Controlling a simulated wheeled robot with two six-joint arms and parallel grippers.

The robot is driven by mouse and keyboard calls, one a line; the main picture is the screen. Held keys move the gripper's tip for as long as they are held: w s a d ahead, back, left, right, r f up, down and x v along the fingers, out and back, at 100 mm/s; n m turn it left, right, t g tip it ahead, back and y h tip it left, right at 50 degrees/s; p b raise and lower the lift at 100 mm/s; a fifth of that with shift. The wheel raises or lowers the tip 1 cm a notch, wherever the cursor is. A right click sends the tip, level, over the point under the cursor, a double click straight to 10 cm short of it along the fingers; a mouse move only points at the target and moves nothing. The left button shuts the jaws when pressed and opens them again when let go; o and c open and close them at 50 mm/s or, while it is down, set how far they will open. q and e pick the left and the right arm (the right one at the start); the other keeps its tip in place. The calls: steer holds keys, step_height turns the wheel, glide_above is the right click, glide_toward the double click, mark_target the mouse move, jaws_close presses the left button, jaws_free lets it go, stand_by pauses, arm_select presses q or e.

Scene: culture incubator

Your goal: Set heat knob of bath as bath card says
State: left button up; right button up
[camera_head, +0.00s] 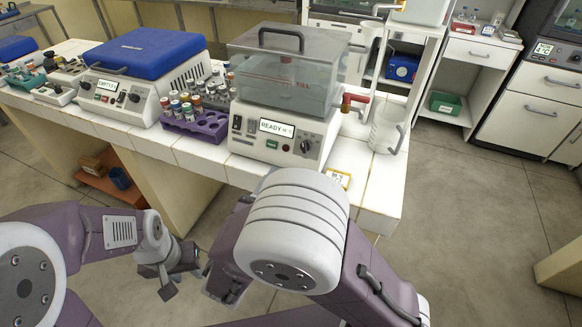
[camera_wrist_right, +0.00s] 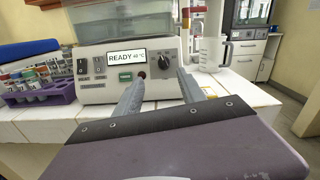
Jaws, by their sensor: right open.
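The bath (camera_head: 277,160) is a white unit with a clear lidded tank, standing on the tiled bench. Its display (camera_head: 277,128) reads READY with a small temperature beside it. The dark round heat knob (camera_head: 306,146) is at the right of its front panel; it also shows in the right wrist view (camera_wrist_right: 165,62). A yellow-edged card (camera_head: 337,178) lies on the bench right of the bath; its text is too small to read. My right gripper (camera_wrist_right: 160,76) is open and empty, pointing at the panel, fingers either side of the knob's line. My left gripper (camera_head: 176,272) hangs below the bench, away from everything.
A purple rack of tubes (camera_head: 195,126) stands left of the bath, then a blue-lidded unit (camera_head: 140,52). A red-handled tap (camera_head: 352,100) and a white jug (camera_head: 386,130) stand at the right. Bare tiles lie in front of the bath.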

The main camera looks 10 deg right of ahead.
mark_target(303, 151)
steer(key=x, duration=1)
steer(key=shift+s+d+f+b, duration=0.1)
steer(key=shift+s+d+b, duration=0.15)
steer(key=shift+d+b, duration=0.15)
steer(key=shift+a, duration=0.1)
jaws_close()
